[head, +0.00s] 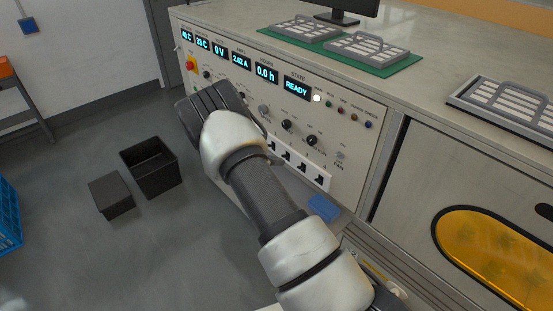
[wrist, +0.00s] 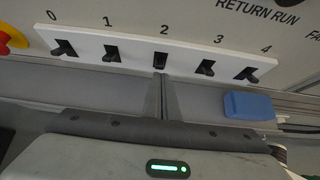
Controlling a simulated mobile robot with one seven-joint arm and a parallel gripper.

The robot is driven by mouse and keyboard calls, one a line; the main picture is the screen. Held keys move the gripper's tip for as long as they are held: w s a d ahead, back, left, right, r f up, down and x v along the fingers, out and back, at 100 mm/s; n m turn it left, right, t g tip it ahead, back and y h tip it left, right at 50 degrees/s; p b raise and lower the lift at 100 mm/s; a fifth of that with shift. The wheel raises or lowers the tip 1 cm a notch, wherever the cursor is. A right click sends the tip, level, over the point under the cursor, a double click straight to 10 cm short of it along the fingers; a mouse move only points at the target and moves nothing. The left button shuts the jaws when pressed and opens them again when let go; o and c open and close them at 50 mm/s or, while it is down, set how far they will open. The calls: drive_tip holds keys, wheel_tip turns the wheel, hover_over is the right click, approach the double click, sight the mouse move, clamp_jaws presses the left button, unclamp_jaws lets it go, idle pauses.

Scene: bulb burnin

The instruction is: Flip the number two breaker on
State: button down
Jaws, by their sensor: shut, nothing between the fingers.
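The number two breaker (wrist: 160,58) is a small black lever on a white strip (wrist: 136,46), below the printed 2, in the middle of the row in the wrist view. The strip also shows in the head view (head: 296,168), partly hidden by my arm. My gripper (wrist: 160,78) is shut and empty. Its thin dark fingers line up with the number two breaker and overlap its lower part in the picture. I cannot tell whether they touch. In the head view my gripper's dark body hides its fingertips. Which way the lever is set is not clear.
Breakers 1 (wrist: 112,53) and 3 (wrist: 205,69) stand close on either side. A red knob (wrist: 8,40) sits left of the strip. A blue block (wrist: 249,105) lies below right. Above the strip, the panel has knobs and a READY display (head: 297,87).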

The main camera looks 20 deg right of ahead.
drive_tip(key=shift+r+p, duration=0.45)
drive_tip(key=shift+r, duration=0.2)
drive_tip(key=shift+r, duration=0.1)
drive_tip(key=r+p+v, duration=0.1)
drive_tip(key=p+v, duration=0.3)
drive_tip(key=v, duration=0.5)
drive_tip(key=shift+r+p, duration=0.25)
drive_tip(key=shift+p, duration=0.15)
drive_tip(key=shift+d, duration=0.15)
